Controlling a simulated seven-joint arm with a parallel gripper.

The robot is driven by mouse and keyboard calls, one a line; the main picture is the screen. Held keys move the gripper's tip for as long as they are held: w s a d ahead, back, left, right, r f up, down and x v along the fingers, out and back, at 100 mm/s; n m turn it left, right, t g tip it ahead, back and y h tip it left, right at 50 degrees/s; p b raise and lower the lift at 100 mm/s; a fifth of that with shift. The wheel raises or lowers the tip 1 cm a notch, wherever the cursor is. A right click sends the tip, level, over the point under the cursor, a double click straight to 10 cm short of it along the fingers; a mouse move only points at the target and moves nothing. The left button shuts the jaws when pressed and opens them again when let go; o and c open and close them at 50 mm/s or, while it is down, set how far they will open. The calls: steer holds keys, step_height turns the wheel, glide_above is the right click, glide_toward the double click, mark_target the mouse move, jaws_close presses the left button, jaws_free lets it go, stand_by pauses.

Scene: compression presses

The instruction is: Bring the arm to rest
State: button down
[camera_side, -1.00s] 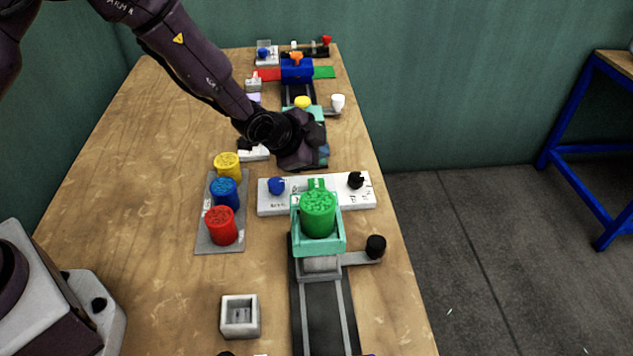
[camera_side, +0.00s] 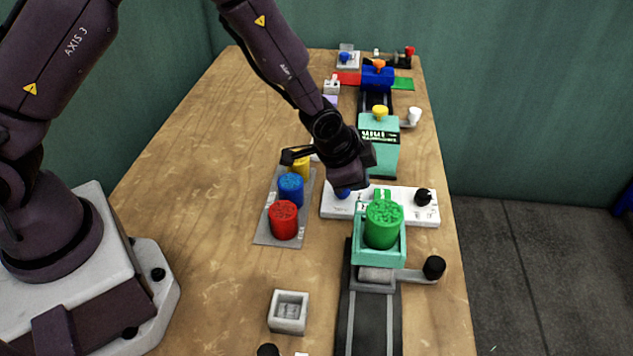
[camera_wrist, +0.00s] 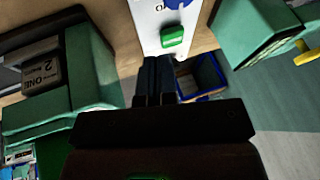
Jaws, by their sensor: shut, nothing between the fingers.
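My gripper (camera_side: 350,184) hangs in the side view above the left end of the white panel (camera_side: 385,216), near its blue knob (camera_side: 343,194). The gripper is shut and empty. In the wrist view its fingers (camera_wrist: 157,66) are together, pointing toward the panel's green button (camera_wrist: 173,35). Whether the fingertips touch anything cannot be told. My arm reaches in from the upper left.
A teal holder (camera_side: 379,248) with a green cylinder (camera_side: 383,222) stands just in front of the panel. Red (camera_side: 283,220), blue (camera_side: 291,189) and yellow (camera_side: 300,167) cylinders stand on a grey plate (camera_side: 270,232). A teal press (camera_side: 379,150) stands behind. Table is clear at left.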

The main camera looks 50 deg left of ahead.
steer(key=s+a+r+n, duration=0.2)
steer(key=s+a+r, duration=0.1)
steer(key=s+r, duration=0.5)
steer(key=s+a+r+n, duration=0.3)
steer(key=s+r, duration=0.6)
steer(key=s+a+r+n, duration=0.3)
steer(key=s+a+r, duration=0.1)
steer(key=s+r, duration=0.4)
steer(key=shift+s+r+y, duration=0.35)
steer(key=shift+r+y, duration=0.05)
steer(key=shift+r, duration=0.45)
